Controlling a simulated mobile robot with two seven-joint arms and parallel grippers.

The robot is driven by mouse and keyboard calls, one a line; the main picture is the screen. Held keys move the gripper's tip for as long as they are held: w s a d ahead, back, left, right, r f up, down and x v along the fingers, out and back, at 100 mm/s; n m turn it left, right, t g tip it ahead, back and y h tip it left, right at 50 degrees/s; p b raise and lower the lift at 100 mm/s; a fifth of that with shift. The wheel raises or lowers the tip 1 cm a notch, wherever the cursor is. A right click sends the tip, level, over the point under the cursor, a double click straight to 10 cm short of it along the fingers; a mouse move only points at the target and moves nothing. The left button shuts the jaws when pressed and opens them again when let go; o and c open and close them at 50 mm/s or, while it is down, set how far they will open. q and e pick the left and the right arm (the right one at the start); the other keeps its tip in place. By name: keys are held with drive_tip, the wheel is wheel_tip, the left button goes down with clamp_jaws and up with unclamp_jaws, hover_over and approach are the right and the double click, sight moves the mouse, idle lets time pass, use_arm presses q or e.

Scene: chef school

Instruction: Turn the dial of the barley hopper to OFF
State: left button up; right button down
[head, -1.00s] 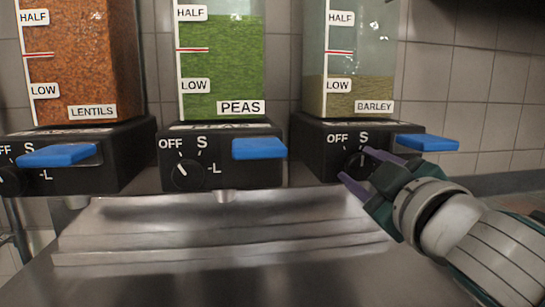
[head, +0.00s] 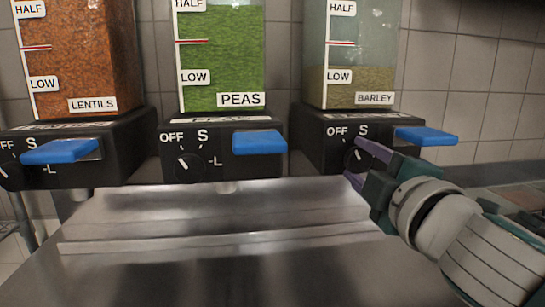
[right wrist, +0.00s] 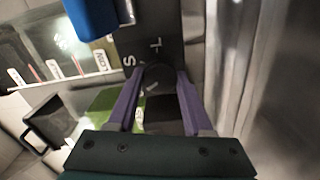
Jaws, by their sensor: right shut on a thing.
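The barley hopper (head: 362,90) stands at the right in the head view, on a black base marked OFF and S. Its round black dial (head: 353,157) is below those marks, partly covered by my right gripper (head: 358,166). The gripper reaches in from the right and its purple fingers are shut on the dial. In the right wrist view the fingers (right wrist: 156,84) lie on either side of the dial (right wrist: 156,73), with S and L marks beyond. The pointer's exact setting is hard to tell. My left gripper is not in view.
A blue lever (head: 428,136) sticks out of the barley base just above my right gripper. The peas hopper (head: 222,60) and lentils hopper (head: 82,60) stand to the left with their own dials and levers. A bare metal surface (head: 220,250) lies below.

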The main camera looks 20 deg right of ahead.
idle(0.3)
drive_tip(key=shift+c, duration=1.5)
unclamp_jaws()
drive_tip(key=b+v, duration=0.1)
drive_tip(key=v, duration=0.9)
drive_tip(key=shift+b, duration=0.3)
drive_tip(key=shift+d, duration=0.1)
